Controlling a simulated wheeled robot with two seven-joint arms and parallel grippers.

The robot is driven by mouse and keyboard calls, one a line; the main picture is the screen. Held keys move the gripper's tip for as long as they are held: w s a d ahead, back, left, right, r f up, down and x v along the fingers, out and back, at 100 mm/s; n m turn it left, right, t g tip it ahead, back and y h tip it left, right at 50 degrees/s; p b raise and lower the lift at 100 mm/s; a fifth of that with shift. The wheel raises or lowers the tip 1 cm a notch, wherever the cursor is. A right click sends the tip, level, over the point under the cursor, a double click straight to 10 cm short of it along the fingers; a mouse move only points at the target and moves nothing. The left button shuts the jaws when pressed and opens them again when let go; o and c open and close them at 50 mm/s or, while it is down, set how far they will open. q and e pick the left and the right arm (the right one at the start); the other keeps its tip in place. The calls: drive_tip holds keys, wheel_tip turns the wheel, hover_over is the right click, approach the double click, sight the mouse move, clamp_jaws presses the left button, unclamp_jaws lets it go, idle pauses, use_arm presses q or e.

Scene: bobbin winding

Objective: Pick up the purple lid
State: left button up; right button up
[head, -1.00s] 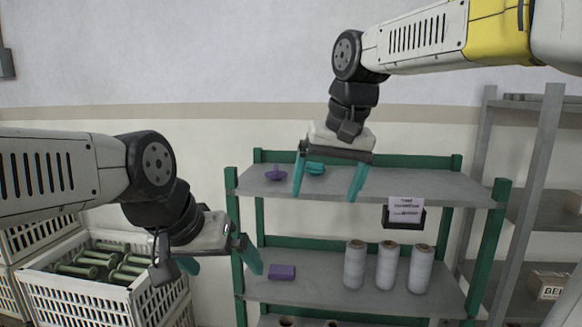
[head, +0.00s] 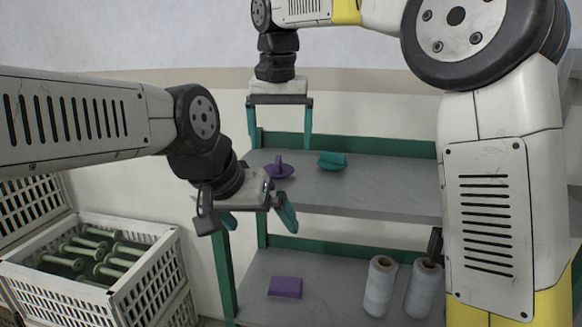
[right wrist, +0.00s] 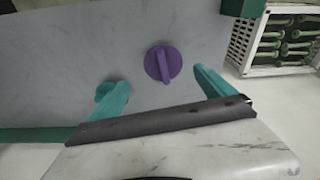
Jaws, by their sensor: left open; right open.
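The purple lid (head: 279,170), a round disc with a raised handle, lies on the left part of the top shelf. My right gripper (head: 281,130) is open and empty, pointing down above the shelf, close to the lid and apart from it. In the right wrist view the lid (right wrist: 163,65) shows between and beyond the two teal fingers (right wrist: 160,80). My left gripper (head: 257,226) is open and empty, in front of the rack's left side, nearer the camera.
A teal lid (head: 332,161) lies right of the purple one on the grey top shelf (head: 375,195). A white crate (head: 150,280) with green spools is at left.

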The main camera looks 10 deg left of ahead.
sight(278, 160)
drive_tip(key=f, duration=0.6)
drive_tip(key=shift+w+a, duration=0.35)
drive_tip(key=shift+a, duration=0.05)
drive_tip(key=c, duration=1.4)
drive_tip(key=shift+r, duration=0.15)
